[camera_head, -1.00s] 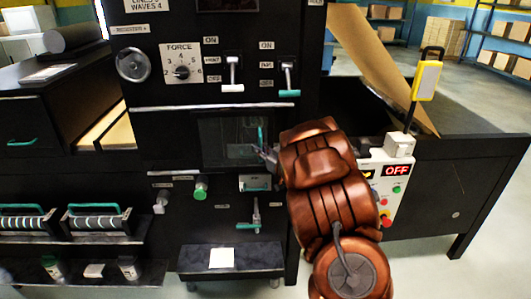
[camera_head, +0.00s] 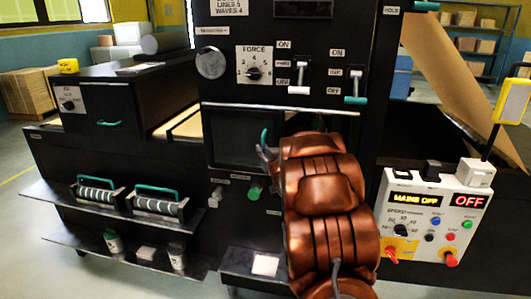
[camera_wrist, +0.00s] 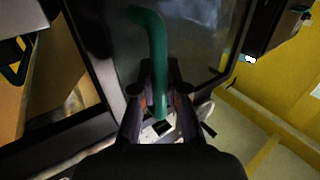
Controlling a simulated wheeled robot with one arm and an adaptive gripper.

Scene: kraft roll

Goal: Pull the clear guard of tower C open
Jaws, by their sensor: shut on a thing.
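The clear guard (camera_head: 236,150) is a dark, see-through pane on the front of the black tower, below the lever row. Its green curved handle (camera_head: 264,138) stands up at the pane's right side. My gripper (camera_head: 268,154) is at this handle, partly hidden by my copper arm. In the wrist view, the fingers of my gripper (camera_wrist: 160,97) close from both sides on the lower part of the green handle (camera_wrist: 150,35). The glassy guard pane (camera_wrist: 195,45) lies behind it. I cannot tell how far the guard is swung out. No tower letter is readable.
A white control box (camera_head: 430,215) reading "MAINS OFF" and "OFF" stands right of my arm. A green knob (camera_head: 255,190) and a low shelf (camera_head: 240,262) are below the guard. Two rollers with green handles (camera_head: 97,192) sit on the left ledge. Open floor shows at lower left.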

